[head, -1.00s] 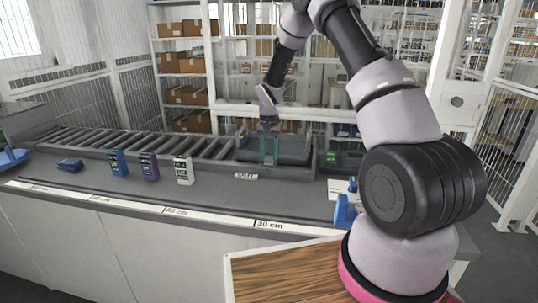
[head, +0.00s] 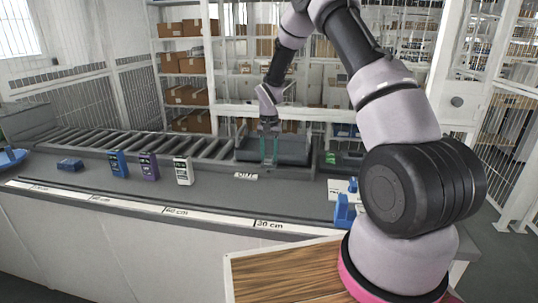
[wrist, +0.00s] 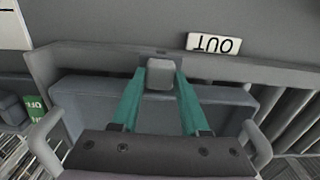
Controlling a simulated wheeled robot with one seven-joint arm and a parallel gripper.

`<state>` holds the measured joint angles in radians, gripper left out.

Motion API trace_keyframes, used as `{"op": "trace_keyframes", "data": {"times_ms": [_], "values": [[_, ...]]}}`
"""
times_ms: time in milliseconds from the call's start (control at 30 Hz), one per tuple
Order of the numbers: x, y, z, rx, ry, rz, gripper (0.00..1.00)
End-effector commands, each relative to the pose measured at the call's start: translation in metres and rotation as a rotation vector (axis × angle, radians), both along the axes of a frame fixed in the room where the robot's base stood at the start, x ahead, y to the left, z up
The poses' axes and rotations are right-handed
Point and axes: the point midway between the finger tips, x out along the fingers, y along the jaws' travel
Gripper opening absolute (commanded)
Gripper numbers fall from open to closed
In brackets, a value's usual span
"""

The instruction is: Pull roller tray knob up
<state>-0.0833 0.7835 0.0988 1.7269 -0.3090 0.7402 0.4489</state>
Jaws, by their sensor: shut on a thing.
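The grey roller tray (head: 294,150) sits at the right end of the roller conveyor in the head view. It also shows in the wrist view (wrist: 225,103), with a raised handle at each side. The small, blocky light-grey knob (wrist: 160,75) is at the tray's edge, in front of the OUT label. My gripper (wrist: 160,79) has green fingers, shut on the knob from both sides. In the head view, my gripper (head: 269,160) reaches down over the tray's front, and the knob is too small there to make out.
An OUT label (wrist: 213,43) lies on the counter just beyond the knob. Blue, purple and white boxes (head: 149,167) stand left along the counter (head: 215,200). A blue object (head: 344,212) is at the right. The rollers (head: 120,143) stretch left of the tray.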

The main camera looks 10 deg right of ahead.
Motion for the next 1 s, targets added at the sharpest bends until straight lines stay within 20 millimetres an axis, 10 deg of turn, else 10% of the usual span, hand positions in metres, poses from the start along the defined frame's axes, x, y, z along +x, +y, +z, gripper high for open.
{"op": "trace_keyframes", "data": {"times_ms": [900,933,1000], "values": [[0.001,0.0,0.024,0.001,-0.004,0.0,0.0],[0.001,0.0,0.024,0.001,-0.004,0.0,0.56],[0.001,0.0,0.024,0.001,-0.004,0.0,0.75]]}}
